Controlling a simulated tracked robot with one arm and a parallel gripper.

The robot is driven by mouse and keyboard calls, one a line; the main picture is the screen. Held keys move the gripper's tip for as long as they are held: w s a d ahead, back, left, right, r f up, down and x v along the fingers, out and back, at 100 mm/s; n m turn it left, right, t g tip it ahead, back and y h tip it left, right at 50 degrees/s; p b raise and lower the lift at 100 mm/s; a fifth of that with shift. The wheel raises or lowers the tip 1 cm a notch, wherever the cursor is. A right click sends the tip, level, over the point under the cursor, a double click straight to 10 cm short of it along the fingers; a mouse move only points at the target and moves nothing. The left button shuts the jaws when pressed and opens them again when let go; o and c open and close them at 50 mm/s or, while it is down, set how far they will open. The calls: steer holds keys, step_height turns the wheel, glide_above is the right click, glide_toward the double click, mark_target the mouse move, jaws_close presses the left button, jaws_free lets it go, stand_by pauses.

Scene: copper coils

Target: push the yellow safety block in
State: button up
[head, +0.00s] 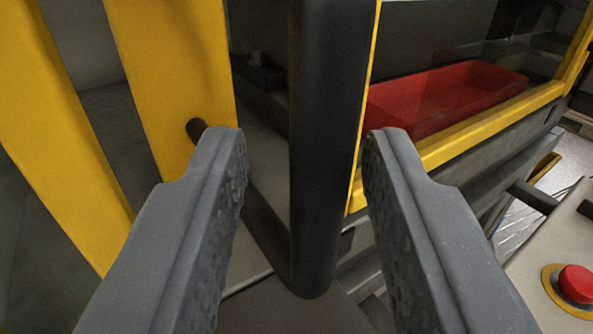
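My gripper (303,145) is open, with its two grey fingers wide apart. A thick dark vertical bar (328,130) shows between the fingers, with a gap on each side of it. I cannot tell its depth from the fingertips. No yellow part can be told for certain as the safety block. A broad yellow upright (165,70) with a short dark peg (196,129) is to the left, by the left fingertip. A small yellow piece (545,166) shows at the right edge of the machine, partly hidden.
A second yellow upright (50,120) slants at the far left. A yellow-framed window (480,122) is at the right, with a red tray (440,95) behind it. A red push button (576,283) on a yellow base sits at the lower right.

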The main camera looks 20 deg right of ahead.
steer(key=b+v, duration=0.1)
steer(key=v, duration=1)
steer(key=shift+s+b, duration=0.35)
steer(key=shift+a+r, duration=0.1)
steer(key=shift+a, duration=0.1)
steer(key=s+a+r+n+y+b, duration=0.2)
steer(key=s+a+r+y+b, duration=0.15)
steer(key=a+r, duration=1.45)
steer(key=s+a+r+y, duration=0.1)
steer(key=s+a+r, duration=0.3)
steer(key=s+a, duration=0.3)
steer(key=s+a+r+n+g+y, duration=0.1)
steer(key=s+a+r, duration=0.3)
steer(key=s+a, duration=0.3)
steer(key=shift+a+r+n+g+b, duration=0.3)
steer(key=shift+a, duration=0.3)
